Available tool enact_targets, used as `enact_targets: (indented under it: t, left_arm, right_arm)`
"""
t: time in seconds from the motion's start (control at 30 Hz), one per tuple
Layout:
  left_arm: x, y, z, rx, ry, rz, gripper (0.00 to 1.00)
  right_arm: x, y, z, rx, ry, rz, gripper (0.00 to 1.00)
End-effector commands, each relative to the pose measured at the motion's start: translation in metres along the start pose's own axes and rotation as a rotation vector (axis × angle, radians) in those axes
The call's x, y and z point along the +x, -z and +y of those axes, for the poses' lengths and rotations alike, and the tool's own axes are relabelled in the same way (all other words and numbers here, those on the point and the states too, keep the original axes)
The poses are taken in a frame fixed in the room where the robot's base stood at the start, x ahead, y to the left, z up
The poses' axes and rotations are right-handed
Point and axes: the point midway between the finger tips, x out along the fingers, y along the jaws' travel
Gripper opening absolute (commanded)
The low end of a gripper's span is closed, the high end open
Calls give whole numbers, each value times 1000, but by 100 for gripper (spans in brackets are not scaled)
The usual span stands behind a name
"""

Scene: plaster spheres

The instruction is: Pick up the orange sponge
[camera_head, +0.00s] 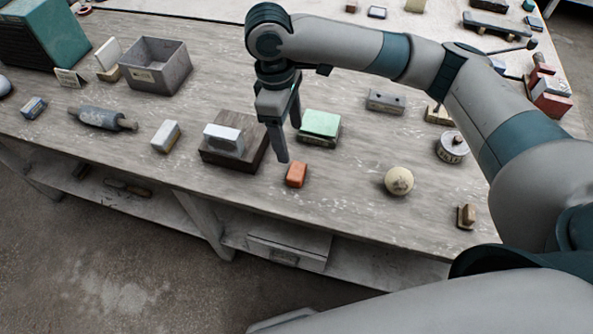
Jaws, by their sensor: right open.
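The orange sponge (296,174) is a small block lying on the worn wooden table near its front edge. My right gripper (289,143) points down just behind the sponge. Its two fingers are spread apart with nothing between them. One fingertip is close to the sponge's upper left in the picture; I cannot tell whether they touch. My left gripper is not in view.
A dark wooden block (250,158) with a pale block (224,140) on it is left of the gripper. A green-topped block (320,124) is right of it. A plaster sphere (399,181) lies further right. The table (340,200) is bare around the sponge's front.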

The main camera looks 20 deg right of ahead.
Motion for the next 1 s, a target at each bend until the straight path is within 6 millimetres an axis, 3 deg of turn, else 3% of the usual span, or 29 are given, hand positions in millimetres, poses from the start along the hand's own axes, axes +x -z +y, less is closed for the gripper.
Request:
enact_targets:
  t: [0.3, 0.43, 1.0]
  left_arm:
    - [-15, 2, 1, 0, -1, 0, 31]
    - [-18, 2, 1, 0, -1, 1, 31]
    - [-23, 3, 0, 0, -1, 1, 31]
  right_arm:
    - [55, -1, 0, 2, 2, -2, 69]
    - [71, 0, 0, 1, 2, -1, 69]
    - [82, 0, -1, 1, 1, 0, 69]
